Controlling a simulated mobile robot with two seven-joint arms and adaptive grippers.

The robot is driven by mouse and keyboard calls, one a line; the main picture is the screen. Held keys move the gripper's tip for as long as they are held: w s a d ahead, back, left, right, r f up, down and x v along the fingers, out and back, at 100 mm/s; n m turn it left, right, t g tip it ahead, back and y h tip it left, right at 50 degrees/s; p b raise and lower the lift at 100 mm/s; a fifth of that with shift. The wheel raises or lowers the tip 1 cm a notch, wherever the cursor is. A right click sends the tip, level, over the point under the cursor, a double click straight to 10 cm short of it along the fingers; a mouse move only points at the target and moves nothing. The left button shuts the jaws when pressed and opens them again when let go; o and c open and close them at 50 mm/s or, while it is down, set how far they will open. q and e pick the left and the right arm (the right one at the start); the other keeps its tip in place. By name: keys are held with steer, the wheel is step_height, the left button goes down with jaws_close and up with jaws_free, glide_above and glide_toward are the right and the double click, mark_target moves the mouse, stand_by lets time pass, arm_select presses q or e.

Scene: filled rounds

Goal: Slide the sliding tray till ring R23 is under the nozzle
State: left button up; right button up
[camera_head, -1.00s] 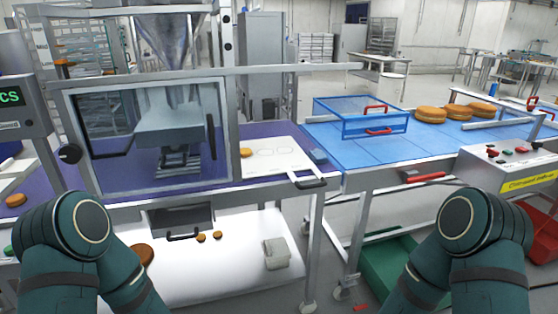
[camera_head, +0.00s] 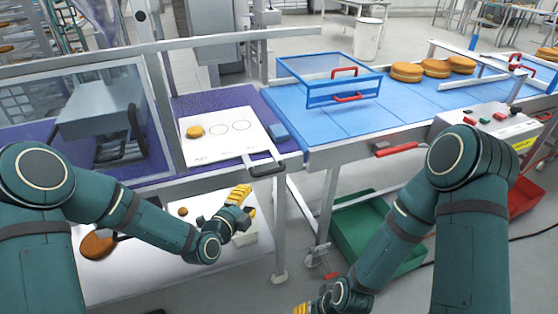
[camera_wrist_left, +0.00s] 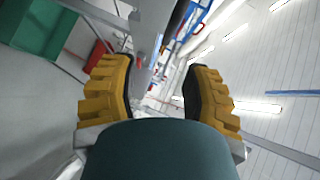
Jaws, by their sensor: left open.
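The white sliding tray (camera_head: 240,151) lies on the purple surface, partly out to the right of the guard window. A brown round sits on its left ring; two ring outlines to the right are bare. The labels are too small to read, so I cannot tell which is R23. The tray's dark handle (camera_head: 266,170) sticks out at its front right. The grey filling head (camera_head: 100,108) is behind the window; its nozzle cannot be made out. My left gripper (camera_head: 243,200) is open and empty, below and apart from the handle. My right gripper (camera_head: 303,309) is mostly cut off at the bottom edge.
A blue mesh guard (camera_head: 330,80) with red handles stands on the blue conveyor (camera_head: 290,105), with large rounds (camera_head: 407,71) farther right. A green crate (camera_head: 350,225) is below.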

mark_target(267, 174)
arm_select(q)
steer(key=shift+m, duration=0.4)
steer(key=x, duration=0.4)
steer(key=r+x, duration=0.1)
steer(key=x, duration=0.9)
steer(key=shift+w+d+r+b, duration=0.1)
steer(key=shift+w+r+b, duration=0.25)
jaws_close()
